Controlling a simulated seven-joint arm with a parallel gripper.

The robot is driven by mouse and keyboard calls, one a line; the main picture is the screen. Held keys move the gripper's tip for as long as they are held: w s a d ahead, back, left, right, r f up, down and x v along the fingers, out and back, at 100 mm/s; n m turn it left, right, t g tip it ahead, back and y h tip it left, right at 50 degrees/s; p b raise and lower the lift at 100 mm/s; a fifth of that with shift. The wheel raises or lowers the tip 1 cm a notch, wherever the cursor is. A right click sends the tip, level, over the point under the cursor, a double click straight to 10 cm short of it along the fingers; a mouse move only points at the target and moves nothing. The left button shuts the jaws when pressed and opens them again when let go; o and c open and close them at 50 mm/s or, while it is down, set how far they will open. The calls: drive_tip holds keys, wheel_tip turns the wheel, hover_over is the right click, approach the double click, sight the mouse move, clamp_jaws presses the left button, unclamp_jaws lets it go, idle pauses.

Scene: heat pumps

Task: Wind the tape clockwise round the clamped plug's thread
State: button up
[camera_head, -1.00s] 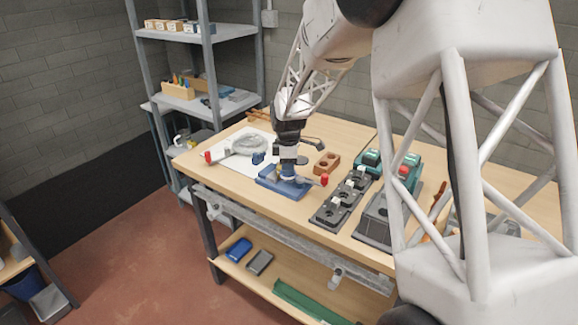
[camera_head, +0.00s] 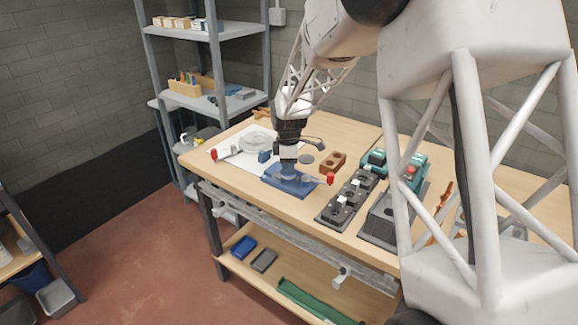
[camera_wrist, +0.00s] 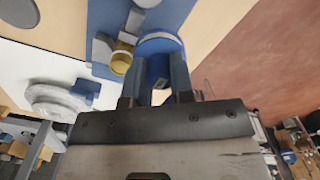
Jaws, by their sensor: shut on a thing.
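My gripper (camera_wrist: 158,88) is shut on the blue tape spool (camera_wrist: 159,68), which has a whitish tape band around it. The brass-yellow plug (camera_wrist: 121,58) shows just left of the spool in the wrist view, very close to it; whether they touch I cannot tell. The plug sits at the blue clamp (camera_wrist: 101,47). In the head view my gripper (camera_head: 287,163) points down over the blue clamp (camera_head: 292,186) on the bench. There the plug is hidden behind the gripper and spool. The thread and any tape on it cannot be made out.
A red-ended part (camera_head: 329,179) sticks out right of the clamp. A brown block with holes (camera_head: 332,162), a dark fixture row (camera_head: 346,196) and a teal-and-grey device (camera_head: 408,174) stand to the right.

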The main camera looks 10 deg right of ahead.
drive_tip(key=shift+a, duration=0.1)
drive_tip(key=shift+w+a, duration=0.2)
drive_tip(key=shift+a, duration=0.6)
drive_tip(key=shift+a, duration=0.1)
drive_tip(key=shift+w+a, duration=0.45)
drive_tip(key=shift+a, duration=0.2)
drive_tip(key=shift+w+a, duration=0.5)
drive_tip(key=shift+w, duration=0.3)
drive_tip(key=shift+w, duration=0.15)
